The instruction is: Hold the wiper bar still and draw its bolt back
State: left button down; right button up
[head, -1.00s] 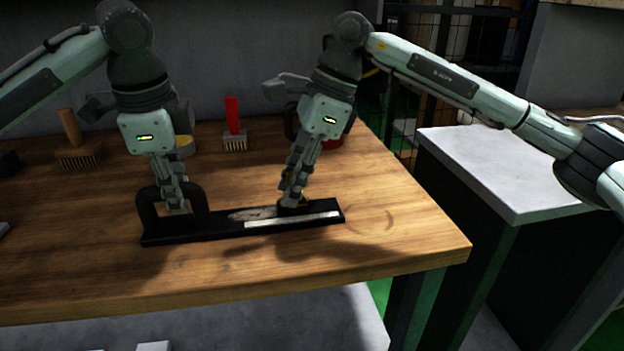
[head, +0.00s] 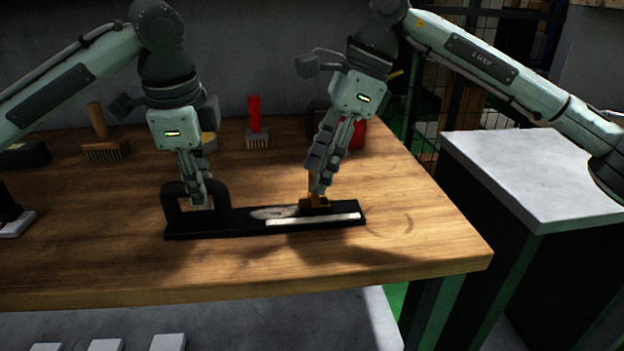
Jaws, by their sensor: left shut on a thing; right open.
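The wiper bar (head: 238,222) is a long black bar lying on the wooden table, with a black arched handle (head: 172,204) at its left end and a pale strip along its front right edge. My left gripper (head: 201,203) is shut on the handle, pointing down. The bolt (head: 315,203), a small brass-coloured part, sits on the right half of the bar, beside a pale elongated patch. My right gripper (head: 318,190) is open, with its fingertips down at the bolt; I cannot tell whether they touch it.
Behind the bar stand a red-handled brush (head: 255,122), a wooden-handled brush (head: 101,135) and a red object (head: 357,134) partly hidden by my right arm. The wooden table (head: 420,240) is clear at the front and right. A grey-topped cabinet (head: 540,175) stands to the right.

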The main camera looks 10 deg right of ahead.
jog(key=v, duration=0.8)
jog(key=shift+d+r, duration=0.15)
jog(key=shift+r, duration=0.25)
pick_arm(q)
jog(key=c, duration=1.3)
grip_release()
jog(key=shift+r, duration=0.1)
jog(key=r, duration=0.4)
jog(key=s+r, duration=0.1)
jog(key=r, duration=0.2)
jog(key=s+r, duration=0.1)
jog(key=r, duration=0.3)
jog(key=shift+s+r, duration=0.2)
jog(key=shift+r, duration=0.15)
